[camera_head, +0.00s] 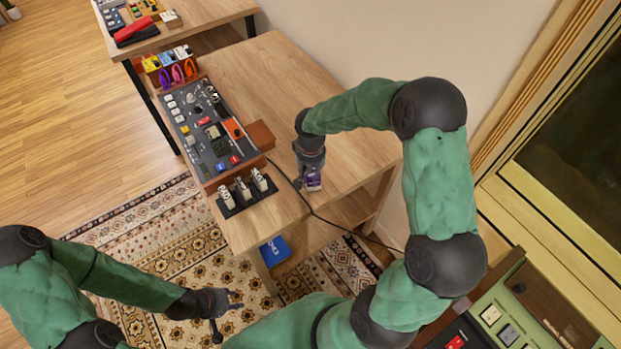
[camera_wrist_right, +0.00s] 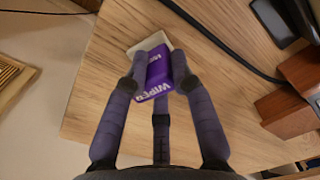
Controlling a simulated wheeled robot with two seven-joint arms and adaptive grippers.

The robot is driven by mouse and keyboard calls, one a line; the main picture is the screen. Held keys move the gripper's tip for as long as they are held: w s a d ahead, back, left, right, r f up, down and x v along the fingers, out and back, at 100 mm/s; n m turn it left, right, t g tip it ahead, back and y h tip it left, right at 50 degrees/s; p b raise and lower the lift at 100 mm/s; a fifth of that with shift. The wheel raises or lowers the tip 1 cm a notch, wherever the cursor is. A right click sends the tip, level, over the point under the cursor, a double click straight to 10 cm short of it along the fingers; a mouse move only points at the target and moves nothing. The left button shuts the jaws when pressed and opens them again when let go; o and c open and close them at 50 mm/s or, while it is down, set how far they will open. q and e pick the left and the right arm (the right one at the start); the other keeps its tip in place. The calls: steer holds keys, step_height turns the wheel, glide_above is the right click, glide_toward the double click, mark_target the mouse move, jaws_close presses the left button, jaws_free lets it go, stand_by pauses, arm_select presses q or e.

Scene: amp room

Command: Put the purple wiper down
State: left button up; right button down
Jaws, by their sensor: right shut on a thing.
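The purple wiper (camera_head: 313,184) is a small purple box with white lettering; a pale side of it shows in the wrist view (camera_wrist_right: 156,77). My right gripper (camera_head: 307,176) is shut on it, with its fingers around the box in the right wrist view (camera_wrist_right: 155,88). The wiper is at the wooden table (camera_head: 355,150), close to its front edge. I cannot tell whether its underside touches the wood. My left gripper (camera_head: 232,301) is open and empty, low at the front over the rug, well away from the table.
A dark pedal board (camera_head: 211,135) with several devices is left of the wiper, with a brown wooden block (camera_head: 260,136) beside it. A black cable (camera_head: 287,178) runs near the wiper. Bare wood lies behind it. A blue box (camera_head: 275,251) is below the table.

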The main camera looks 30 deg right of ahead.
mark_target(311, 176)
steer(key=shift+f, duration=0.2)
steer(key=shift+f, duration=0.15)
steer(key=c, duration=1)
jaws_free()
steer(key=shift+c, duration=0.2)
step_height(311, 176, up, 12)
steer(key=p, duration=0.4)
steer(key=shift+r, duration=0.25)
steer(key=shift+s+f, duration=0.1)
